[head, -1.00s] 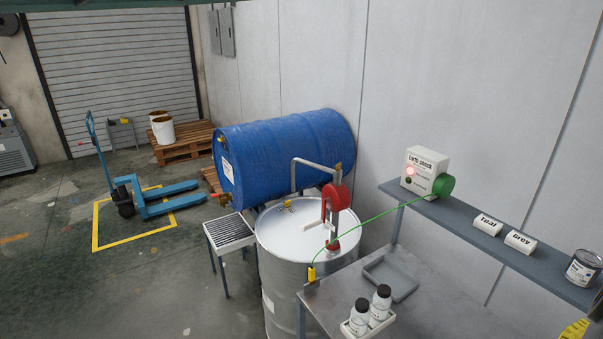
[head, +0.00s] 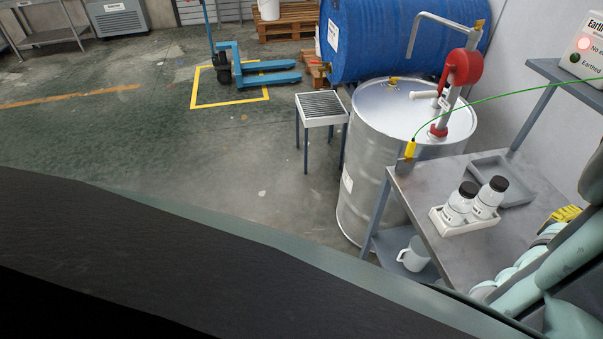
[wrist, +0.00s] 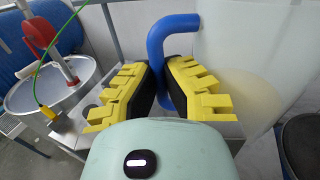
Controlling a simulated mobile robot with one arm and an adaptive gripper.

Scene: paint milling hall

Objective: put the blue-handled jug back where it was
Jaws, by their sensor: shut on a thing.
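The jug (wrist: 237,60) has a pale translucent body and a blue handle (wrist: 176,24). It fills the right of the wrist view. My gripper (wrist: 167,88) has its yellow fingers closed on either side of the blue handle. In the head view, the yellow of my gripper (head: 563,216) shows at the lower right, over the right part of the metal bench (head: 452,253). The jug itself cannot be made out in the head view. Whether its base touches anything is hidden.
On the bench stand a white holder (head: 447,228) with two dark-capped bottles and an empty grey tray (head: 515,188). A white mug (head: 414,255) stands on the lower shelf. A steel drum (head: 362,190) with a red pump (head: 461,68) and a green wire (head: 505,92) adjoin the bench.

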